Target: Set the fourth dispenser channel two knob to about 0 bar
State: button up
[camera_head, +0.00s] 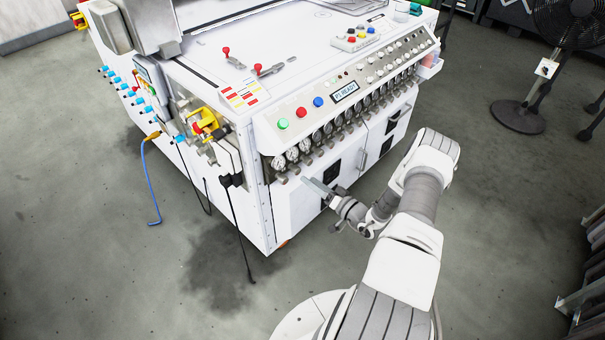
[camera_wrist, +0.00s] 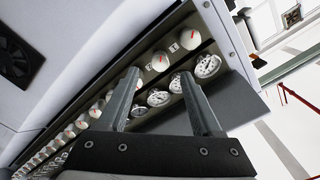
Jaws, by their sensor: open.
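A row of round gauges (camera_head: 292,155) runs along the front edge of the white machine, with small knobs (camera_head: 295,170) beneath them. In the wrist view, white round knobs with red marks (camera_wrist: 160,62) line up beside the gauges (camera_wrist: 208,66). Labels are too small to read, so I cannot tell which knob is the fourth dispenser's channel two. My gripper (camera_wrist: 160,75) is open and empty in the wrist view. Its fingertips straddle the view of one knob and the nearby gauges; contact is not visible. In the head view, my gripper (camera_head: 317,187) is below the left end of the row.
The sloped panel holds green, red and blue buttons (camera_head: 301,112) and a lit display (camera_head: 345,92). Cabinet doors with a handle (camera_head: 363,161) are below the row. Cables hang at the machine's left corner. A fan (camera_head: 517,117) stands at right; the floor between is clear.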

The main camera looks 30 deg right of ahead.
jog(key=p+v, duration=0.1)
jog(key=v, duration=1)
jog(key=shift+s, duration=0.2)
